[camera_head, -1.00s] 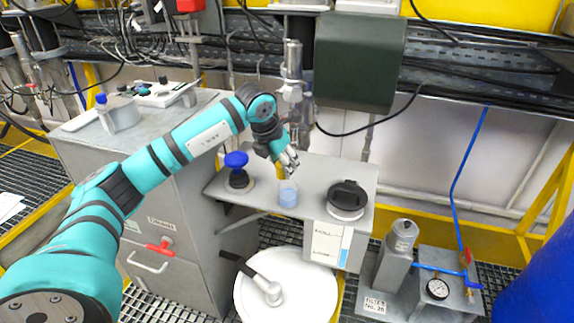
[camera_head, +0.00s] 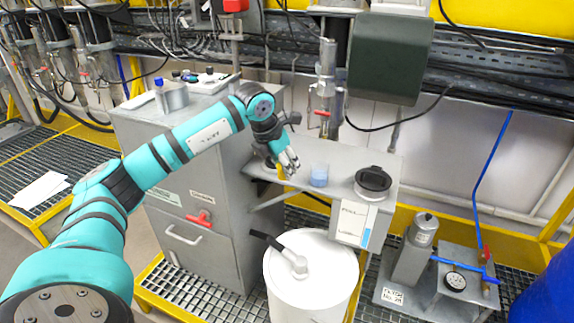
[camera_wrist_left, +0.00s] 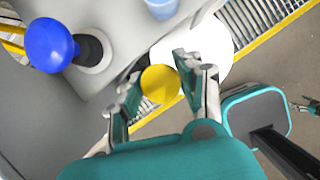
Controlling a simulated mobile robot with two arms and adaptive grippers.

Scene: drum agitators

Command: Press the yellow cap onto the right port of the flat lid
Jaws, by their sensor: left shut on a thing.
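My left gripper (camera_head: 287,166) is shut on the yellow cap (camera_head: 281,172), above the left part of the metal shelf in the head view. The wrist view shows the round yellow top of the cap (camera_wrist_left: 160,84) between the two fingers (camera_wrist_left: 163,88). A white drum (camera_head: 315,298) stands below the shelf. Part of a white round surface (camera_wrist_left: 226,47) shows beyond the fingers in the wrist view. I cannot make out the lid's right port.
On the shelf (camera_head: 345,165) stand a beaker of blue liquid (camera_head: 319,177) and a black-lidded container (camera_head: 372,184). A blue-knobbed object (camera_wrist_left: 50,45) shows in the wrist view, hidden in the head view. A grey cabinet (camera_head: 190,215) is at left, a filter unit (camera_head: 418,250) at right.

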